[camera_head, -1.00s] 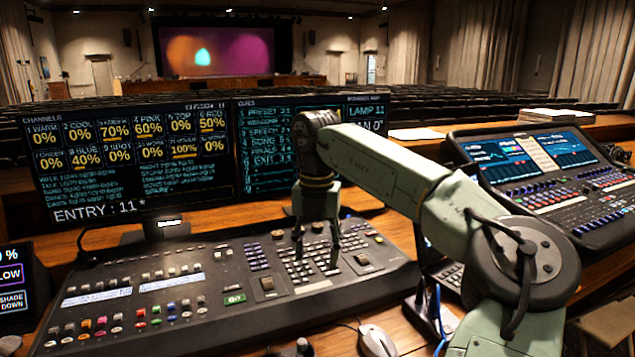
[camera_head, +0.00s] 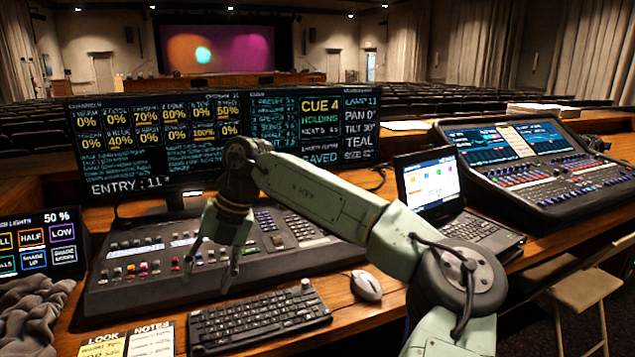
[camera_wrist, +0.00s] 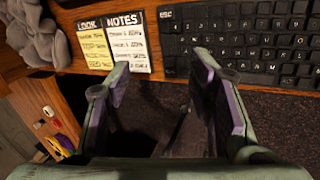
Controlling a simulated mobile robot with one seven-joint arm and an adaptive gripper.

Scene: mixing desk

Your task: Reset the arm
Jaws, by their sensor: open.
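My gripper (camera_head: 210,272) is open and empty in the head view. It hangs from my bent green arm, pointing down in front of the lighting console (camera_head: 165,262), near the left end of the black keyboard (camera_head: 258,318). In the wrist view my two fingers (camera_wrist: 168,105) stand wide apart with nothing between them. The wrist view looks toward the desk's front edge, with the keyboard (camera_wrist: 270,40) at upper right and the LOOK and NOTES cards (camera_wrist: 128,42) beyond the fingers.
A white mouse (camera_head: 366,286) lies right of the keyboard. A laptop (camera_head: 430,186) and a sound mixer (camera_head: 530,165) stand to the right. Monitors (camera_head: 150,140) rise behind the console. A grey cloth (camera_head: 35,315) and a small touch panel (camera_head: 40,242) are at left.

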